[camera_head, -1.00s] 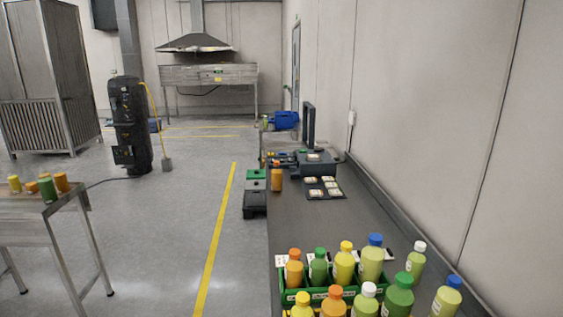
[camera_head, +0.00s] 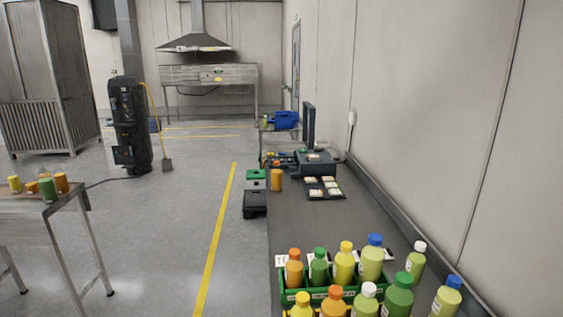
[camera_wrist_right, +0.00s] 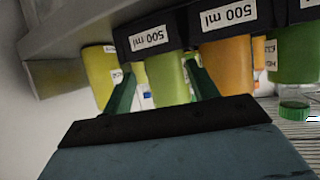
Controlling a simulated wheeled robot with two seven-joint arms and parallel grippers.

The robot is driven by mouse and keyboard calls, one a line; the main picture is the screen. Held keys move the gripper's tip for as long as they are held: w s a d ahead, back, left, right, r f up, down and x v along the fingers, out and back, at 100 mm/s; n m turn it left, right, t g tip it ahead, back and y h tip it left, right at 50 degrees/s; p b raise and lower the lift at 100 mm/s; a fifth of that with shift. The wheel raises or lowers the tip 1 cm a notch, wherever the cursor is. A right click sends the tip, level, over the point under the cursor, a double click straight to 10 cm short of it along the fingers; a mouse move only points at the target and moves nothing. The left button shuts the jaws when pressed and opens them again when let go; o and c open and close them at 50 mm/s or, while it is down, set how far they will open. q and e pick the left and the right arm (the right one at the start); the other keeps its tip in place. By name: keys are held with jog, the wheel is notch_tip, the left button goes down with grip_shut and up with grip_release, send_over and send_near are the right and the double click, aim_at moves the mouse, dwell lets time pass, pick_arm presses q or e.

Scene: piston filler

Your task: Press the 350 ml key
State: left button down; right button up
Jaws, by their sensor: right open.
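No key marked 350 ml can be made out in any view. In the right wrist view, black blocks with white labels reading 500 ml (camera_wrist_right: 150,38) and 500 ml (camera_wrist_right: 228,15) run along the top. Yellow, green and orange containers show below them. My right gripper (camera_wrist_right: 158,66) is open, its two dark green fingers pointing toward the yellow-green container (camera_wrist_right: 167,80), with no contact that I can make out. The orange container (camera_wrist_right: 228,65) is just right of the right finger. My left gripper is in neither view.
In the head view a dark bench (camera_head: 300,222) runs along the right wall. A green crate (camera_head: 328,296) of several bottles stands at its near end. An orange bottle (camera_head: 276,180) and a dark device (camera_head: 316,165) stand farther back.

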dwell(0.4)
jog(key=s+a+f+n+g, duration=0.1)
jog(key=s+f+g, duration=0.2)
jog(key=s+f, duration=0.45)
jog(key=s+a+f+n+g, duration=0.1)
jog(key=s+a+f+g, duration=0.2)
jog(key=f, duration=0.8)
jog(key=s+f+g, duration=0.3)
jog(key=s+f, duration=0.3)
jog(key=f, duration=0.3)
jog(key=s+f+g, duration=0.1)
jog(key=s+f, duration=0.4)
jog(key=s, duration=0.4)
jog(key=s+d+f+n+g, duration=0.1)
jog(key=s+f, duration=0.5)
jog(key=s, duration=0.3)
jog(key=shift+g+y+b, duration=0.4)
